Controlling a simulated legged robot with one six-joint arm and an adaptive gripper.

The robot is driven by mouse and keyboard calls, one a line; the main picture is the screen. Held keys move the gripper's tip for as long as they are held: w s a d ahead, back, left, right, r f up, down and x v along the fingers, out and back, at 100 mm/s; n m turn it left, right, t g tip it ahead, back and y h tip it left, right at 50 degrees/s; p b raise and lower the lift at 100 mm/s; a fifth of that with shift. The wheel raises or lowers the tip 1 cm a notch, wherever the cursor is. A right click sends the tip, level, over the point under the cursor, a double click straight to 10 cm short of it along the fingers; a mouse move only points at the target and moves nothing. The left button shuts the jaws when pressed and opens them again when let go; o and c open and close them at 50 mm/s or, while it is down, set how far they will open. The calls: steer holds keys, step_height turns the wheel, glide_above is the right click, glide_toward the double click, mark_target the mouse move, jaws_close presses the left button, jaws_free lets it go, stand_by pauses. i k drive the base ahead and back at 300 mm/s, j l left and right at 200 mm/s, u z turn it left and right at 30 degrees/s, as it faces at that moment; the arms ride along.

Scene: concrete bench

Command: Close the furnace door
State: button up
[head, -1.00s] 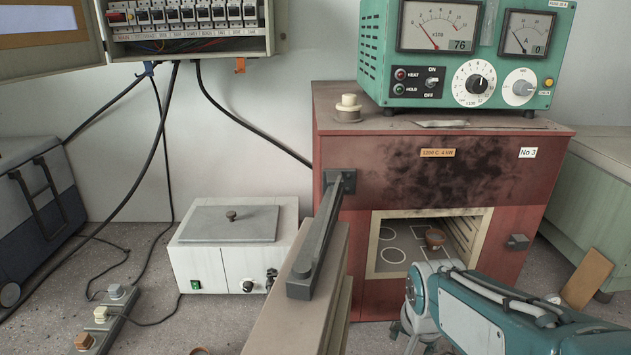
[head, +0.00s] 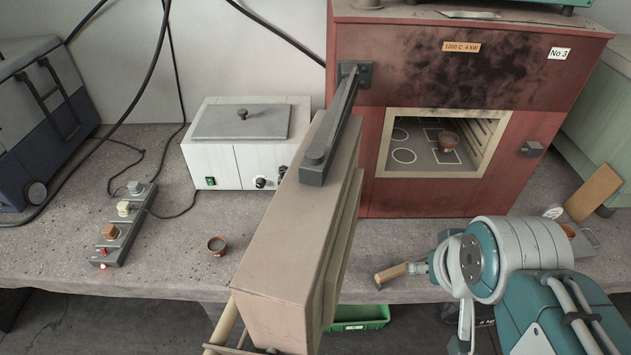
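The red furnace (head: 420,190) stands at the back of the bench with its chamber mouth uncovered. Its thick furnace door (head: 285,215) stands wide open, swung out toward me from the hinge arm (head: 335,120) on the left of the mouth. A pale rod, perhaps the door's handle, shows at the door's near lower end. A small brown crucible (head: 446,141) sits inside the chamber. My gripper (head: 466,318) is partly in view below my arm's teal and grey joint, right of the door and apart from it. Its fingers are mostly hidden, so I cannot tell its opening.
A second crucible (head: 216,246) stands on the bench left of the door. A white box with a lid (head: 240,150) and a switch strip (head: 125,225) are further left. A wooden handle (head: 400,272) lies near the front edge. A green tray (head: 358,318) is below the bench.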

mark_target(286, 287)
steer(key=k+j+z, duration=0.15)
steer(key=j+z, duration=0.2)
steer(key=k+j+z, duration=0.3)
steer(key=k+j+u, duration=0.2)
steer(key=j+u, duration=0.1)
steer(key=u, duration=0.15)
steer(key=k+j+u, duration=0.25)
steer(key=i+l, duration=0.1)
